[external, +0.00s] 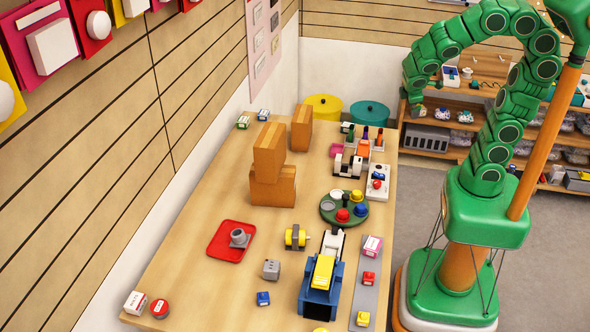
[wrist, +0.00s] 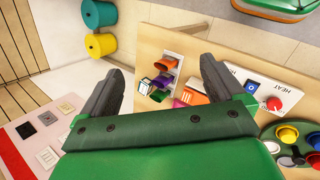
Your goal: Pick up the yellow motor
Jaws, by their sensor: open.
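The yellow motor (external: 296,238), a short yellow cylinder with dark grey end parts, lies on the wooden table (external: 215,200) near its middle in the external view. It does not show in the wrist view. My gripper (wrist: 158,82) is open with nothing between its two dark fingers, which are spread wide. In the external view my green arm curves over and hangs down beyond the table's far right side, well away from the motor. The fingers are hard to make out there.
A red tray (external: 216,250) holding a grey part lies left of the motor. A blue and yellow machine (external: 322,275) stands close on its right, and a grey block (external: 271,269) sits just in front. Brown boxes (external: 270,152) and a green round tray (external: 328,214) stand behind it.

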